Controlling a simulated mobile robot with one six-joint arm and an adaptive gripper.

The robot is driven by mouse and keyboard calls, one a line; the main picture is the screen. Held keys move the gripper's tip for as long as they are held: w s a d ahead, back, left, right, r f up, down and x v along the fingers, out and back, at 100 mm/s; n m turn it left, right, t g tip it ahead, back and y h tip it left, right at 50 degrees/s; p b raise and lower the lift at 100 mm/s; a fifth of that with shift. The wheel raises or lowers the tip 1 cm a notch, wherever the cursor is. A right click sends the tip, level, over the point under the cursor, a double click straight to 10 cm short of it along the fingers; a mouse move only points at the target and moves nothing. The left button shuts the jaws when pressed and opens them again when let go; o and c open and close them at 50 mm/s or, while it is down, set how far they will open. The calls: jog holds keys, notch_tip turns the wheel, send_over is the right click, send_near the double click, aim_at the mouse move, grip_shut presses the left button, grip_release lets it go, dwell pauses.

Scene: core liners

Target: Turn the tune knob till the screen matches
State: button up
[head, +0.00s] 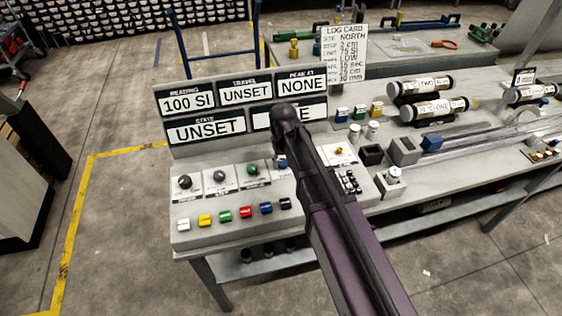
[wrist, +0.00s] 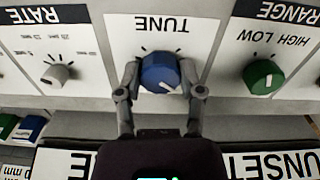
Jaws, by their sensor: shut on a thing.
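The blue tune knob (wrist: 160,72) sits under the TUNE label in the wrist view, which shows the panel upside down. Its white pointer mark is toward the lower right in that view. My gripper (wrist: 160,80) has one finger on each side of the knob and is shut on it. In the head view, the blue knob (head: 282,162) shows partly beside my arm. The screen (head: 245,106) reads 100 SI under READING, and UNSET under TRAVEL and STATE. PEAK AT reads NONE. My arm covers part of the lower right display, leaving an E visible.
The green range knob (wrist: 263,77) and white rate knob (wrist: 55,75) flank the tune knob. The log card (head: 345,52) lists NORTH, 75 SI and LOW among its lines. Coloured buttons (head: 225,215) line the panel's front. Core tubes (head: 434,108) lie to the right.

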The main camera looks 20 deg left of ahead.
jog(key=shift+a+n, duration=0.1)
jog(key=shift+n, duration=0.8)
jog(key=o, duration=1.2)
jog(key=shift+c, duration=0.2)
jog(key=shift+r, duration=0.1)
